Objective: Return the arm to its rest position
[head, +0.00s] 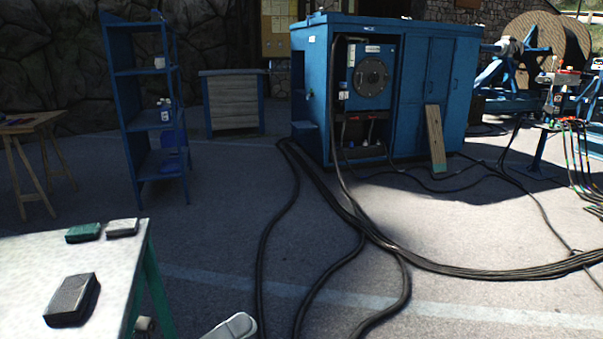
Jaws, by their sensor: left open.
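A small light-grey part of my left gripper (232,326) shows at the bottom edge of the head view, right of the white table's corner. It is open, and nothing shows in it. Most of it and the rest of the left arm are cut off by the frame's lower edge. It appears apart from the table and from the black cables on the ground. My right gripper and right arm are not in view.
A white table (30,270) at lower left holds a dark block (72,298), a green block (83,232) and a grey block (122,228). Black cables (385,250) cross the ground. A blue shelf (150,118), blue cabinet (425,100) and cable reel (560,40) stand farther back.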

